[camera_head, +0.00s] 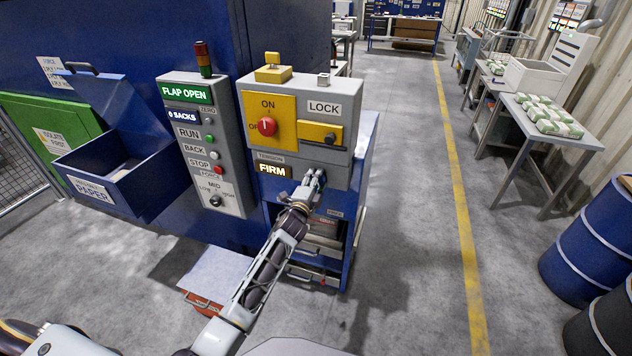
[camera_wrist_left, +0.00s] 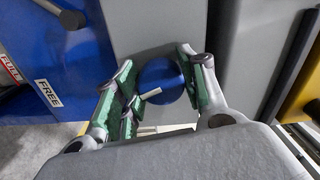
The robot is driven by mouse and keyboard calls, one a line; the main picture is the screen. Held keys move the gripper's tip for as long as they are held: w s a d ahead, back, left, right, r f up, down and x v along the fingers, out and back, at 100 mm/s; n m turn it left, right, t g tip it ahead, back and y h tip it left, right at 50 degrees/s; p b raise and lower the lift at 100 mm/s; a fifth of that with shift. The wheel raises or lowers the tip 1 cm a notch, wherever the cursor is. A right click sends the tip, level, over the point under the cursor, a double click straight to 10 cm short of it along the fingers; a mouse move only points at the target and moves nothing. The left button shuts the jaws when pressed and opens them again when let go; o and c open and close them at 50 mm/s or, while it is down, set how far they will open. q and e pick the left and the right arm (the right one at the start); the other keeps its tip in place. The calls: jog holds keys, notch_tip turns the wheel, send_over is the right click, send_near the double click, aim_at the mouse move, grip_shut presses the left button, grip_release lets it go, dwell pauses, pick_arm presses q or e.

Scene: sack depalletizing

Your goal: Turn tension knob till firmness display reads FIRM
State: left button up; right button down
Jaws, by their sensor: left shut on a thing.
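The tension knob (camera_wrist_left: 160,75) is a round blue knob with a white pointer bar, seen in the left wrist view on a grey panel. My left gripper (camera_head: 315,180) is at this panel, below the yellow switch plates. In the wrist view its green-padded fingers stand on both sides of the knob and are shut on it. In the head view the knob is hidden behind the gripper. The firmness display (camera_head: 272,170), left of the gripper under the TENSION label, is lit and reads FIRM. My right gripper is not in view.
Above are a red rotary switch (camera_head: 267,126) and a LOCK plate (camera_head: 320,134). Left is a grey control box (camera_head: 205,140) reading FLAP OPEN and 0 SACKS. A blue paper bin (camera_head: 118,190) juts out further left.

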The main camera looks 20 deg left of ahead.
pick_arm(q)
jog(key=o, duration=1)
jog(key=shift+s+a, duration=0.2)
jog(key=shift+s, duration=5.8)
